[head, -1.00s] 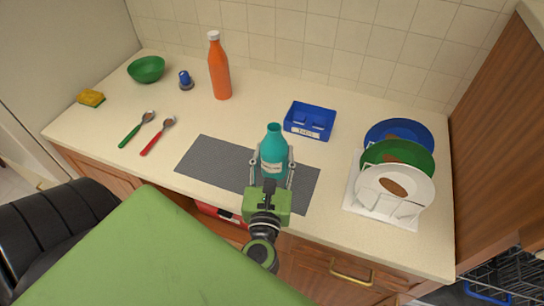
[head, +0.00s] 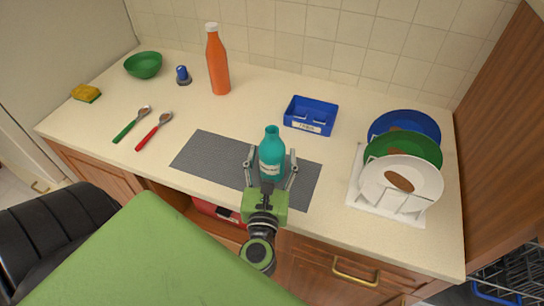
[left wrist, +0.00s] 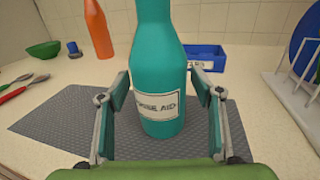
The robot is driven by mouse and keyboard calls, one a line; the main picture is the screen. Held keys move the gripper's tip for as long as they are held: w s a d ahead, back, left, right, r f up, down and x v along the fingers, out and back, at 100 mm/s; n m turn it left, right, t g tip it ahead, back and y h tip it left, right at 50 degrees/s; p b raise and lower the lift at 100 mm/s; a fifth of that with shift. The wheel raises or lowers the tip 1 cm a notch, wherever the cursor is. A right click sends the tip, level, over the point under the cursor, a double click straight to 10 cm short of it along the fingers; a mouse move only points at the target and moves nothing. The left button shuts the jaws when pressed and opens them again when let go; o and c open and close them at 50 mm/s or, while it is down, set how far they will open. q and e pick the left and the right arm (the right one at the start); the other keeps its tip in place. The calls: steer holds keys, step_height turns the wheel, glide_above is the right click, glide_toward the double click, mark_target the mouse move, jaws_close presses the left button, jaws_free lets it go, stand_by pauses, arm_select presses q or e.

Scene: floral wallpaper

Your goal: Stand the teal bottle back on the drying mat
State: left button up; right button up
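The teal bottle (head: 271,155) stands upright on the right half of the dark grey drying mat (head: 208,155). In the left wrist view the bottle (left wrist: 160,60) shows a white label, and its base rests on the mat (left wrist: 55,122). My left gripper (head: 271,158) is open around the bottle, one finger on each side. In the left wrist view there are gaps between the bottle and the fingers of the gripper (left wrist: 160,78). My right gripper is not in view.
A blue tray (head: 311,115) lies behind the mat, and a dish rack (head: 365,185) with plates stands at the right. An orange bottle (head: 217,65), green bowl (head: 143,65), blue-topped item (head: 183,75), sponge (head: 86,93) and two spoons (head: 131,124) (head: 153,131) are left.

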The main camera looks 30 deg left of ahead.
arm_select(q)
steer(key=shift+r, duration=0.15)
steer(key=shift+s+d, duration=0.15)
steer(key=shift+s, duration=0.1)
steer(key=b+v, duration=0.4)
steer(key=v, duration=0.6)
steer(key=shift+s+d, duration=0.15)
steer(key=shift+s, duration=0.15)
steer(key=shift+s+d, duration=0.2)
steer(key=shift+s, duration=0.15)
